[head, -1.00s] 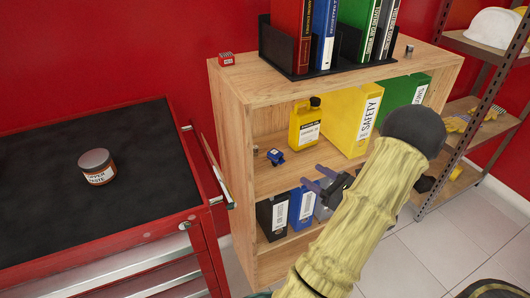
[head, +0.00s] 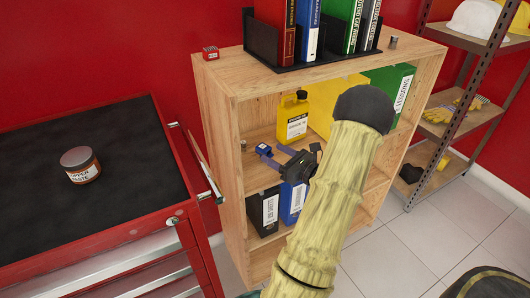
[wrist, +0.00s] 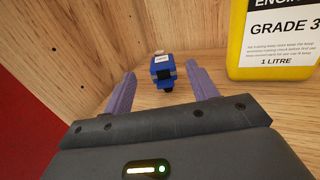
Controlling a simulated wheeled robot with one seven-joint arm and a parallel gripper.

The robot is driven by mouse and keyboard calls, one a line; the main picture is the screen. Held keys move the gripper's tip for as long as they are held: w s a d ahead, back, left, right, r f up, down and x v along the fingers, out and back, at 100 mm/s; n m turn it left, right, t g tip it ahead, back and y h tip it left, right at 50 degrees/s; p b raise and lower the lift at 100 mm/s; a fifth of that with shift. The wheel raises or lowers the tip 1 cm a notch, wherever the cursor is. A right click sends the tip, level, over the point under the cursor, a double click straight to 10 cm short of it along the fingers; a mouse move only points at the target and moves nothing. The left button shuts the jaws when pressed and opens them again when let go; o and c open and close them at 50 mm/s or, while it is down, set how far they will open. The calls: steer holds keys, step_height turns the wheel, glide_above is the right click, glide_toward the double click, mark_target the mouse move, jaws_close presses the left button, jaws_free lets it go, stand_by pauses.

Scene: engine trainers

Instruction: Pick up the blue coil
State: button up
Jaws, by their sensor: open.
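The blue coil (wrist: 164,70) is a small blue block with a pale top and a dark part. It sits on the wooden middle shelf (wrist: 110,75), toward its left side. In the head view the coil (head: 263,149) shows just beyond my gripper's tips. My gripper (wrist: 163,86) is open, its two purple-grey fingers pointing at the shelf's back. The coil lies between and slightly past the fingertips in the wrist view. I cannot tell whether either finger touches it. In the head view my gripper (head: 273,160) reaches into the shelf opening.
A yellow oil bottle (wrist: 275,38) stands right of the coil. The bookcase's left side panel (head: 225,160) is close on the left. Binders (head: 263,212) stand on the shelf below. A red tool cabinet (head: 90,215) with a copper tin (head: 80,165) is further left.

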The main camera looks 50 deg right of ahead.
mark_target(260, 145)
steer(key=shift+w, duration=0.85)
steer(key=shift+w+a, duration=0.1)
steer(key=shift+w, duration=0.05)
steer(key=shift+w, duration=0.3)
steer(key=w+b, duration=0.1)
steer(key=w, duration=0.3)
steer(key=shift+w+a, duration=0.1)
steer(key=shift+w, duration=0.15)
steer(key=shift+s, duration=0.1)
